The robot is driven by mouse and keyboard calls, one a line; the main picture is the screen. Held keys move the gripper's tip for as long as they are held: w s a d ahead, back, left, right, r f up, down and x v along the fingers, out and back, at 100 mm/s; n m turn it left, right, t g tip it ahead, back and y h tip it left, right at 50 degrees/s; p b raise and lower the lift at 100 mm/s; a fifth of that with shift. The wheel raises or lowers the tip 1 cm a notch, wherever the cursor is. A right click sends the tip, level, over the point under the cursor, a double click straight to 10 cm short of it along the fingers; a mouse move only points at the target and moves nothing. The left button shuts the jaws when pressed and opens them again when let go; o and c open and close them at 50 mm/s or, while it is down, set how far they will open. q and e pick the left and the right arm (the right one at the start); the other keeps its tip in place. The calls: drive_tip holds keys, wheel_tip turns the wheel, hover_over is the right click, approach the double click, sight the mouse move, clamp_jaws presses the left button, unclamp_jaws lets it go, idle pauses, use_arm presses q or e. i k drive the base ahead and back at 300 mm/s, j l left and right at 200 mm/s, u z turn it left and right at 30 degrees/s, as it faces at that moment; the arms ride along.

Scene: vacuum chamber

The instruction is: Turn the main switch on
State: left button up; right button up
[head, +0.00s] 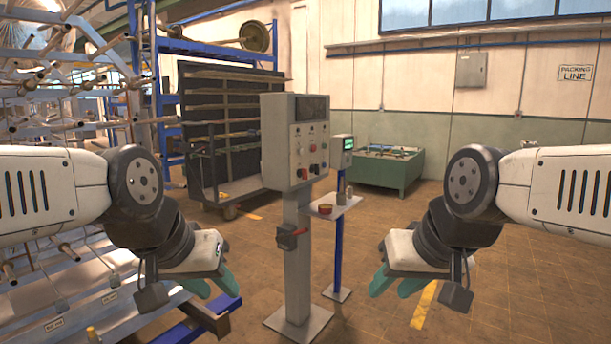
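A grey control box (296,141) stands on a grey post (297,265) in the middle of the head view. Its face turns to the right and carries a dark screen, several small buttons and red and dark knobs. No readable label marks which one is the main switch. My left gripper (212,286) is to the left of the post, open and empty. My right gripper (397,284) is to the right of the post, open and empty. Neither touches the post.
A blue stand (338,239) with a small screen and a tray holding a red round object is just behind the post. A metal rack (60,260) fills the left side. A dark wheeled cart (225,130) and green table (385,168) stand behind. Floor at right is clear.

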sight(303, 172)
drive_tip(key=i+l+u, duration=0.1)
drive_tip(key=i+l, duration=0.2)
drive_tip(key=i+l+u, duration=0.1)
drive_tip(key=i+l, duration=0.45)
drive_tip(key=l, duration=0.2)
drive_tip(key=i+l+u, duration=0.15)
drive_tip(key=i+l, duration=0.15)
drive_tip(key=i+l+u, duration=0.1)
drive_tip(key=l, duration=0.4)
drive_tip(key=i+l+u, duration=0.1)
drive_tip(key=i+l, duration=0.25)
drive_tip(key=i+l+u, duration=0.1)
drive_tip(key=i+l, duration=0.15)
drive_tip(key=l, duration=0.25)
drive_tip(key=i+l, duration=0.2)
drive_tip(key=l, duration=0.25)
drive_tip(key=u, duration=0.05)
